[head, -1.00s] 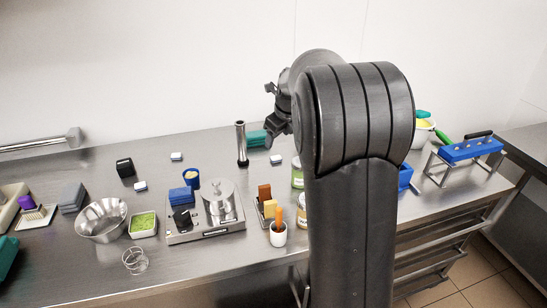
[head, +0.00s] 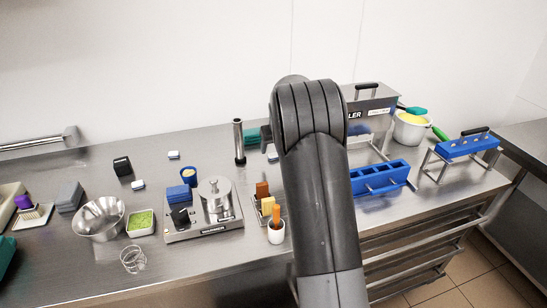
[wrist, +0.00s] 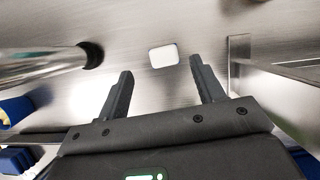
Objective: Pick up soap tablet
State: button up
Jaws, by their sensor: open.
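A small white tablet with rounded corners, which looks like the soap tablet (wrist: 164,56), lies on the steel counter in the wrist view. My gripper (wrist: 161,70) is open and empty, with its two fingers either side of the tablet's line and the tablet just beyond the tips. In the head view, small white-and-blue tablets lie at the back (head: 173,155), further forward (head: 138,185) and partly hidden beside my arm (head: 272,156). My gripper is hidden behind my arm there.
An upright metal tube (head: 239,142) stands close to the left of my arm and also shows in the wrist view (wrist: 45,66). A metal frame (wrist: 240,65) is right of the fingers. A blue rack (head: 380,180) and steel machine (head: 372,105) stand right of my arm.

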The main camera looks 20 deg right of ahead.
aim_at(273, 154)
jog(key=x, duration=0.4)
jog(key=shift+d+f, duration=0.2)
jog(key=c, duration=1.1)
